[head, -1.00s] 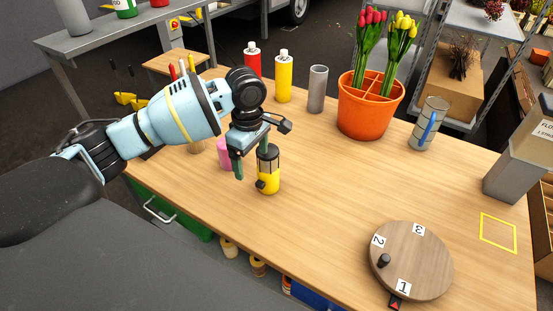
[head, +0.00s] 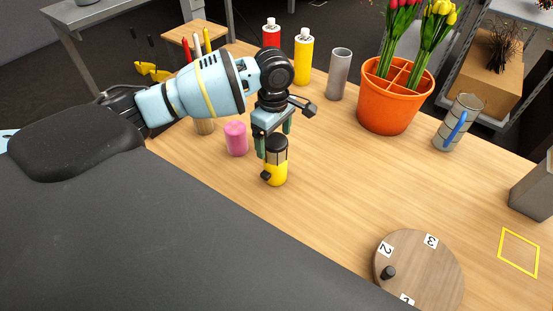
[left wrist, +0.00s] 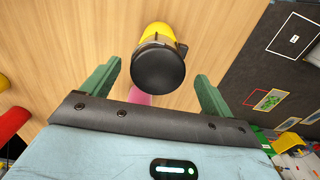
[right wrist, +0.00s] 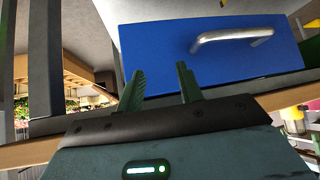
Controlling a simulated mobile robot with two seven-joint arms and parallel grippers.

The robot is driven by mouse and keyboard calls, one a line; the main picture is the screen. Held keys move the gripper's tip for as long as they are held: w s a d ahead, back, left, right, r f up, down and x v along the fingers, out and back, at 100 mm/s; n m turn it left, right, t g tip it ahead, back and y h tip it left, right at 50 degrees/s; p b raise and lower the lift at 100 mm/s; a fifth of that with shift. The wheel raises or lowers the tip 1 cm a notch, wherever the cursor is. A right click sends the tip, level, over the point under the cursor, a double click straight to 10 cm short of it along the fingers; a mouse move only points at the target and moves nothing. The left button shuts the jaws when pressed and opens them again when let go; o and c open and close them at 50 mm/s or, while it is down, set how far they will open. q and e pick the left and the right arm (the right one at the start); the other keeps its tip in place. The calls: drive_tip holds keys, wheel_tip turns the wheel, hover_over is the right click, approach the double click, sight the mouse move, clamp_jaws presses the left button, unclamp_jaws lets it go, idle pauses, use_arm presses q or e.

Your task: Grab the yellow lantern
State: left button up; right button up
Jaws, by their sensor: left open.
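The yellow lantern (head: 276,173), with a dark top and a small knob on its side, stands upright on the wooden table. My left gripper (head: 273,142) is open right at the lantern's top, its green fingers pointing down. In the left wrist view the lantern (left wrist: 158,66) shows its round black top in the gap between the fingers (left wrist: 158,75), with no finger seen gripping it. My right gripper (right wrist: 160,72) is open and empty, in front of a blue drawer (right wrist: 215,55) with a metal handle.
A pink candle (head: 236,139) stands close left of the lantern. Red (head: 271,33) and yellow (head: 303,57) bottles, a grey cylinder (head: 339,75) and an orange tulip pot (head: 390,105) stand behind. A numbered turntable (head: 425,270) is front right. The table right of the lantern is clear.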

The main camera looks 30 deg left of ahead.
sight(275, 160)
use_arm(q)
drive_tip(key=shift+f, duration=0.4)
wheel_tip(275, 160, down, 4)
drive_tip(key=shift+w+d+f+b, duration=0.1)
drive_tip(key=shift+w+b, duration=0.05)
drive_tip(key=shift+b, duration=0.15)
use_arm(e)
drive_tip(key=shift+s+a+f, duration=0.1)
drive_tip(key=shift+a, duration=0.05)
